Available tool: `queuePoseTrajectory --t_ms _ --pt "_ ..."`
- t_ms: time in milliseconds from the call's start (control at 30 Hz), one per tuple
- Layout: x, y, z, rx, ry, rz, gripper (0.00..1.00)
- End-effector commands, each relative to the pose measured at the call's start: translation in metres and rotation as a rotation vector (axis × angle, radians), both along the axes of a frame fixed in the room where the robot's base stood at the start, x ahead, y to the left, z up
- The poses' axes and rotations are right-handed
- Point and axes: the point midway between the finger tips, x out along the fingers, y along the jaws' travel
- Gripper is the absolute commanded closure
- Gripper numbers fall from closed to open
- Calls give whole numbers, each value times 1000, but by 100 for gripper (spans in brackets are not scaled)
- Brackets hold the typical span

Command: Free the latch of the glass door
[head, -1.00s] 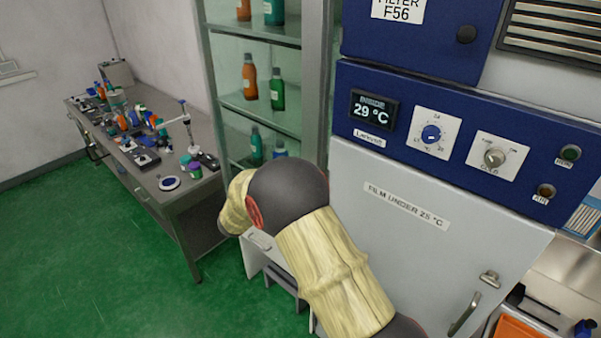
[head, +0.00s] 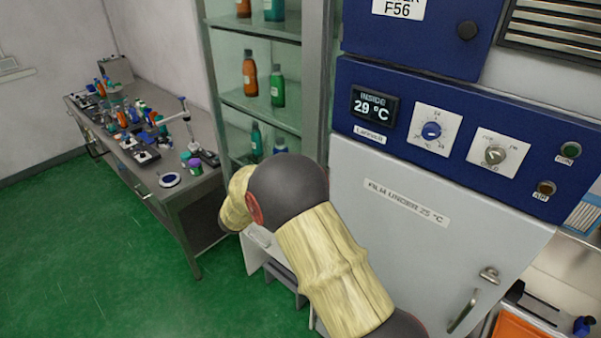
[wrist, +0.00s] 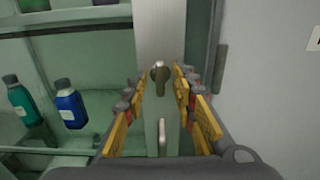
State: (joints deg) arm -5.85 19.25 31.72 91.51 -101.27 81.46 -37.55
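The glass door (head: 262,114) belongs to the cabinet in the middle of the head view, with shelves of bottles behind the glass. In the wrist view, its pale upright frame carries a small brownish turn latch (wrist: 161,78), its tab pointing down. A pale, narrow upright piece (wrist: 162,138), perhaps a handle, sits lower on the frame. My gripper (wrist: 161,86) is open, with yellow-padded fingers left and right of the latch. I cannot tell whether either finger touches it. In the head view my arm hides the gripper and the latch.
A grey-white cabinet (head: 415,245) with a blue control panel (head: 400,95) stands close on the right. Its display reads 29 °C. A cluttered bench (head: 187,178) stands at the left. Green floor (head: 90,250) is clear in front of it.

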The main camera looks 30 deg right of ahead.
Motion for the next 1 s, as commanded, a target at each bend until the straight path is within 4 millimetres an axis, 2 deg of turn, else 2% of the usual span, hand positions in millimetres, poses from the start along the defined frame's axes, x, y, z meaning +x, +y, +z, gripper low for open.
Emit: queuePoseTrajectory --t_ms 167,500,700,1000 --pt "-3 11 0 0 -1 2 73" --pt "-25 74 0 0 0 5 73" --pt "-36 102 0 1 0 3 73" --pt "-41 113 0 0 0 0 73"
